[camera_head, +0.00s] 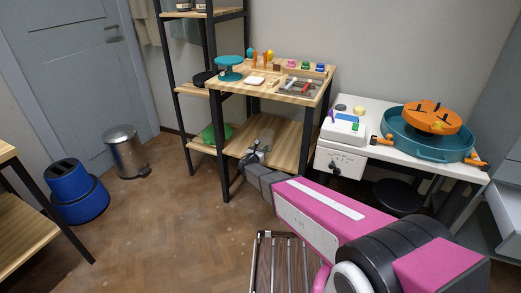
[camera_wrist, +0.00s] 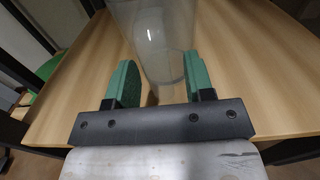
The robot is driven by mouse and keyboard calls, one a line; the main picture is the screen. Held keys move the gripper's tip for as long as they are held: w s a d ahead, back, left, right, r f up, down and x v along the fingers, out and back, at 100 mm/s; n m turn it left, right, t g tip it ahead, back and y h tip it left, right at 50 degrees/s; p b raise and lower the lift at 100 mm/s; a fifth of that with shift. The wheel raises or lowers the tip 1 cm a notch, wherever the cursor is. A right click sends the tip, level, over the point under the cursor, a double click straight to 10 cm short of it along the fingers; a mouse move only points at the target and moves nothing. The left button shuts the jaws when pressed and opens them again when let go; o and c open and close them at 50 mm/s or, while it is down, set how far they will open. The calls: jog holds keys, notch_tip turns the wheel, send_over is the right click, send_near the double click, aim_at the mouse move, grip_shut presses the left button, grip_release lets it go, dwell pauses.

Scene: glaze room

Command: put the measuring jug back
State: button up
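The measuring jug (camera_wrist: 160,40) looks like a clear, see-through vessel in the wrist view. It seems to stand on a wooden board (camera_wrist: 245,95), its top cut off by the picture edge. My gripper (camera_wrist: 161,80) has its two green-padded fingers apart, one on each side of the jug's lower part. A gap shows between the left finger and the jug; the right finger looks close to it, and I cannot tell if it touches. In the head view my gripper (camera_head: 256,155) is over the lower shelf (camera_head: 290,150) of the wooden workbench; the jug is hard to make out there.
The workbench top (camera_head: 265,93) holds a teal turntable (camera_head: 229,68) and small tools. A white table (camera_head: 375,150) with a teal basin (camera_head: 430,143) stands to the right. A blue step stool (camera_head: 77,192) and a metal bin (camera_head: 125,152) stand left.

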jog(key=shift+r, duration=0.15)
jog(key=v, duration=1.2)
